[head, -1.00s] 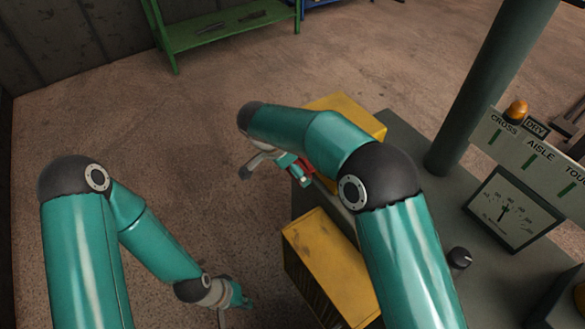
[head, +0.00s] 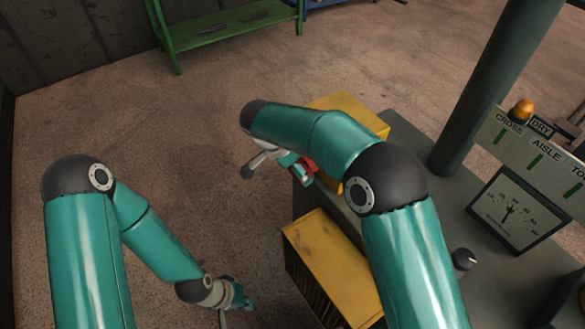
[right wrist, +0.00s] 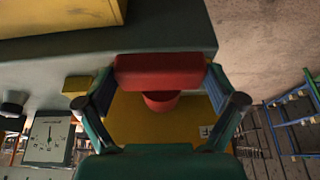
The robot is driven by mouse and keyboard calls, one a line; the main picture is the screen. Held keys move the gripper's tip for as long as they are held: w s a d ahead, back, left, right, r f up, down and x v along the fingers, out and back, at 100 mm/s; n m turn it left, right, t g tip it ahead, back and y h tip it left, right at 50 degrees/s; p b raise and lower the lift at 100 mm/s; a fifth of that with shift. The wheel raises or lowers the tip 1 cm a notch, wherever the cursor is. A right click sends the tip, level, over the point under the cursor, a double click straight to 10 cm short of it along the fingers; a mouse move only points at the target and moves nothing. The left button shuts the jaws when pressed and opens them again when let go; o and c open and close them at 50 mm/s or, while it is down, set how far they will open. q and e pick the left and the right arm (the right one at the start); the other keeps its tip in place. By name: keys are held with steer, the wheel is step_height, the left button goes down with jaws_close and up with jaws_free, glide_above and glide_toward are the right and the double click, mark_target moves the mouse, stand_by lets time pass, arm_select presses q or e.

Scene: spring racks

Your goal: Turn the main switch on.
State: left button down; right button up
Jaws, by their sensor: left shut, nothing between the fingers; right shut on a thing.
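The main switch shows in the right wrist view as a red handle (right wrist: 155,63) with a round red part below it, in front of a yellow plate (right wrist: 150,125). My right gripper (right wrist: 160,82) is shut on the red handle, one finger at each side. In the head view my right gripper (head: 296,167) is at the console's left edge, with a bit of red beside it; my forearm hides much of the switch. I cannot tell the switch's on or off position. My left gripper (head: 240,299) is shut and empty, low over the floor left of the console.
The grey console (head: 405,137) carries a dial gauge (head: 510,212), a black knob (head: 464,259), a labelled sign (head: 530,150) and an amber lamp (head: 522,109). Yellow boxes (head: 325,262) are at its left side. A green post stands behind. A green bench (head: 200,40) is far off; the floor between is clear.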

steer(key=shift+s+d+f+m+t+y+b, duration=0.15)
steer(key=shift+t+y+b, duration=0.5)
steer(key=shift+b, duration=3.55)
steer(key=shift+s+d+f+m+t+y+b, duration=0.2)
steer(key=shift+t+b, duration=0.75)
steer(key=shift+b, duration=3.25)
steer(key=shift+s+a+f+m+t+y+b, duration=0.25)
steer(key=shift+t+y+b, duration=0.5)
steer(key=shift+b, duration=3.45)
steer(key=shift+w+d+r+t+b, duration=0.1)
steer(key=shift+d+t+b, duration=0.15)
steer(key=shift+b, duration=0.45)
steer(key=shift+r, duration=0.1)
steer(key=o, duration=1.3)
steer(key=shift+a+r, duration=0.1)
